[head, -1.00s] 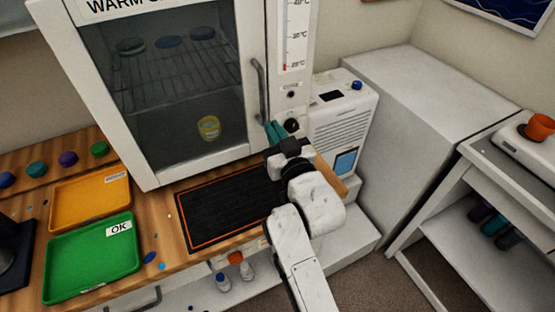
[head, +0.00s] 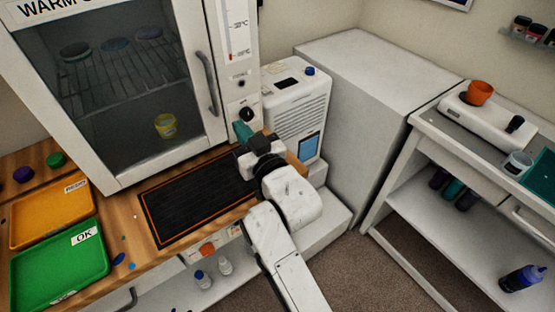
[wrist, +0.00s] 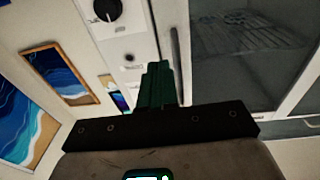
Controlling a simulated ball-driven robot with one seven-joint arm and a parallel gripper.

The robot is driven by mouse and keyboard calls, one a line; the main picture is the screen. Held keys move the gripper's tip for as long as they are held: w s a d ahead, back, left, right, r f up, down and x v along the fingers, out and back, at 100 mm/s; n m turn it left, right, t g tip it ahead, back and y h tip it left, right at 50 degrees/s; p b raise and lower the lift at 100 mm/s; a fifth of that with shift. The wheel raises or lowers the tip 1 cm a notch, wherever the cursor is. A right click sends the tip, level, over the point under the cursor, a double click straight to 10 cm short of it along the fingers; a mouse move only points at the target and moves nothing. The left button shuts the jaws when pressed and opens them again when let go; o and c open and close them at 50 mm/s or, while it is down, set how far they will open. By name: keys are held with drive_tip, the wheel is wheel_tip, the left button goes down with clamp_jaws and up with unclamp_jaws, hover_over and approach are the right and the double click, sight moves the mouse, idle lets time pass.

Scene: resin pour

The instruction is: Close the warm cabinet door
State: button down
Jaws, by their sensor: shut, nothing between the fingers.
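The warm cabinet door (head: 200,128) is a white frame around a dark glass pane, with a grey vertical handle (head: 207,84) at its right edge. The door looks flush with the cabinet front, with no gap that I can make out. Behind the glass are a wire shelf with several round pieces and a yellow cup (head: 165,126). My gripper (head: 243,131) is shut and empty, just right of the door's lower right corner, below the black knob. In the wrist view its green fingers (wrist: 158,70) are together, and the handle (wrist: 178,65) is beside them, apart in the picture.
A black mat (head: 195,205) lies on the wooden bench before the cabinet. An orange tray (head: 45,215) and a green OK tray (head: 60,262) are at left. A white machine (head: 298,105) stands right of the cabinet. Open floor lies at lower right.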

drive_tip(key=w+d+r+b+v, duration=0.1)
drive_tip(key=d+b+v, duration=0.1)
drive_tip(key=v, duration=0.7)
drive_tip(key=s+d+f+m+g+h, duration=0.1)
drive_tip(key=s+d+f+g+h, duration=0.2)
drive_tip(key=s+d+f, duration=0.35)
drive_tip(key=s+d+f+m+g+h, duration=0.2)
drive_tip(key=s+d+f+g+h, duration=0.15)
drive_tip(key=d+f, duration=0.65)
drive_tip(key=s+d+f+m+g+h, duration=0.1)
drive_tip(key=s+d+f+g, duration=0.2)
drive_tip(key=s, duration=0.4)
drive_tip(key=s+d+f+m+g+h, duration=0.1)
drive_tip(key=s+d+f+g, duration=0.1)
drive_tip(key=s, duration=0.6)
drive_tip(key=s+d+f+m+g+h, duration=0.1)
drive_tip(key=s+d+f+g, duration=0.2)
drive_tip(key=s+d, duration=0.3)
drive_tip(key=shift+s+f+m+g, duration=0.35)
drive_tip(key=shift+s+f, duration=0.2)
drive_tip(key=shift+s, duration=0.2)
